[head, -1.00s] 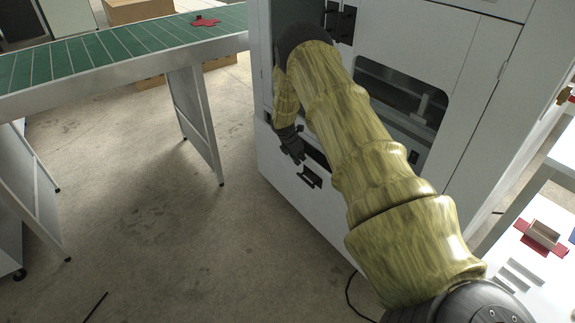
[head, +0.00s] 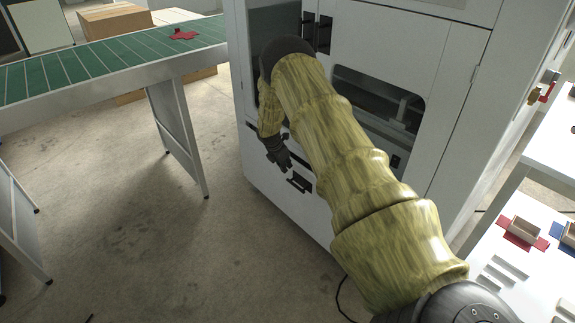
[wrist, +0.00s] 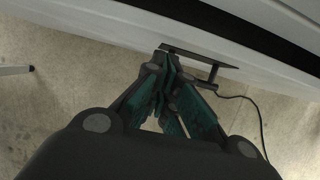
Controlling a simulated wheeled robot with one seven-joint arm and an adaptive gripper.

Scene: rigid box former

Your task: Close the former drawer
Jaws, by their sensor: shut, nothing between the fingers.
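The white box former (head: 440,60) fills the middle of the head view. Its drawer front (head: 300,215) is a low white panel with a black bar handle (head: 299,184). In the wrist view, the drawer front (wrist: 215,72) runs across the top with a dark band behind its upper edge, and the handle (wrist: 205,57) stands out from it. My gripper (head: 286,168) is shut and empty, just left of and above the handle. In the wrist view, its fingertips (wrist: 168,55) are at the handle's left end; contact is unclear. My arm hides part of the drawer's upper edge.
A green conveyor (head: 110,60) with a red flat piece (head: 184,34) stands at the left. White tables at the right hold a small box on a red piece (head: 522,232). The floor (head: 130,200) left of the former is clear. A dark cable (wrist: 255,105) lies on the floor.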

